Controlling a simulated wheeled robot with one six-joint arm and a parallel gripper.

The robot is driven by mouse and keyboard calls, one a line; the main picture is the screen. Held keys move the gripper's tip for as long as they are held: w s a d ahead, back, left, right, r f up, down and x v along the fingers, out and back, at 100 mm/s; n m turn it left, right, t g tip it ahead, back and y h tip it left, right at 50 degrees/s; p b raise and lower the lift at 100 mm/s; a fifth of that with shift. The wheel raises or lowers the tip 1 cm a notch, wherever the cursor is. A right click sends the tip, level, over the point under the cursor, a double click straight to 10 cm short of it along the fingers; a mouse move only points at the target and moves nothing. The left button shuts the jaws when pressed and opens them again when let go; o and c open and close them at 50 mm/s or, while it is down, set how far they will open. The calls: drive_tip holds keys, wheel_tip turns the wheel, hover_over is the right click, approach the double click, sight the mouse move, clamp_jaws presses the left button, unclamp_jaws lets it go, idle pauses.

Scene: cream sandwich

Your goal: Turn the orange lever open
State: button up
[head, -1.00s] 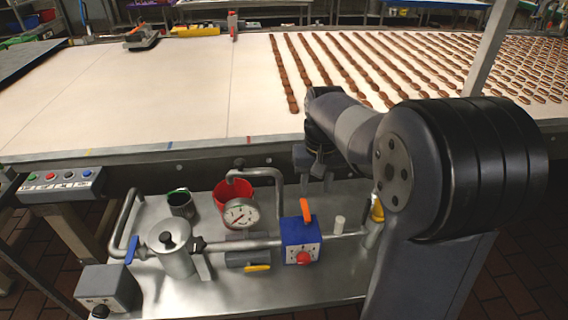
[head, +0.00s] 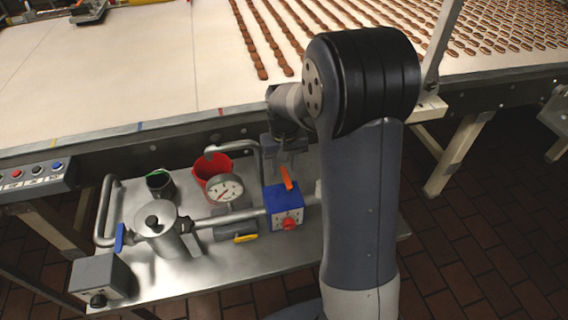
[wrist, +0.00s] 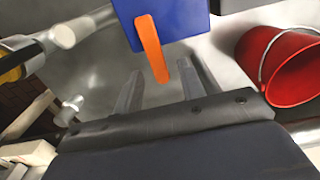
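The orange lever (head: 287,178) sits on top of a blue box (head: 284,207) with a red knob (head: 289,224) on its front. In the head view the lever leans up and to the left. My gripper (head: 287,163) is just behind and above the lever, small and partly dark there. In the wrist view my gripper (wrist: 166,82) is open, its two fingers apart. The orange lever (wrist: 151,45) reaches from the blue box (wrist: 172,15) so that its tip lies between the fingertips. I cannot tell whether either finger touches it.
A red bucket (head: 206,188) and a pressure gauge (head: 224,190) stand left of the blue box. A yellow handle (head: 245,238), a steel pot (head: 160,235) and a blue handle (head: 120,238) are further left on the steel table (head: 240,272). The conveyor (head: 130,80) runs behind.

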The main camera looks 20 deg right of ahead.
drive_tip(key=shift+f, duration=0.2)
clamp_jaws()
idle(0.3)
